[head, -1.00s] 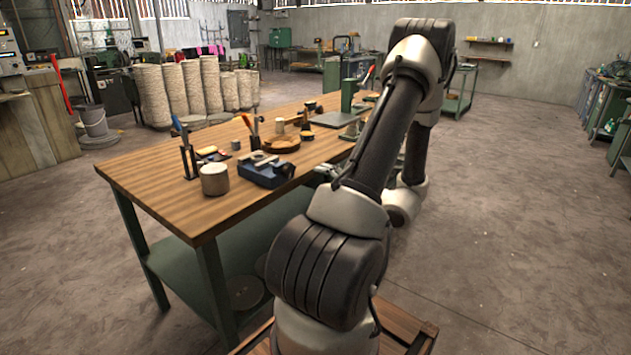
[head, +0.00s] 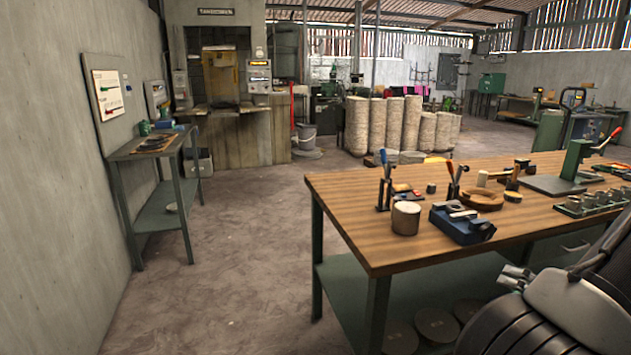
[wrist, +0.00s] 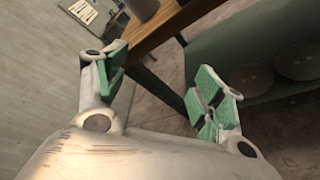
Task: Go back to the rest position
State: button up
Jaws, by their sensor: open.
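My gripper (wrist: 160,92) is open and empty in the wrist view, its green-padded fingers spread wide apart. Beyond the fingers are the wooden table edge (wrist: 172,28), the grey floor and a green lower shelf. In the head view part of my arm shows at the lower right, beside the front of the wooden workbench (head: 350,205). The gripper's fingertips cannot be made out in the head view.
On the workbench are a grey cylinder (head: 405,218), a blue vise (head: 461,224), a round wooden block (head: 482,199) and a green press (head: 574,160). A narrow side table (head: 150,150) stands by the left wall. Open floor (head: 245,250) lies between them.

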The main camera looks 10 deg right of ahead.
jog(key=s+a+r+n+g+y, duration=0.1)
jog(key=s+a+r+n+g, duration=0.35)
jog(key=n, duration=0.75)
jog(key=s+a+r+n+g+y, duration=0.15)
jog(key=s+a+n+g, duration=0.5)
jog(key=n, duration=0.65)
jog(key=w+a+r+n+h, duration=0.3)
jog(key=a+r+n+h, duration=0.1)
jog(key=r+n, duration=0.4)
jog(key=w+a+r+n+h, duration=0.2)
jog(key=a+r+n+h, duration=0.2)
jog(key=r+n, duration=0.4)
jog(key=shift+w+a+r+n+t, duration=0.35)
jog(key=shift+a+n, duration=0.5)
jog(key=shift+n, duration=0.35)
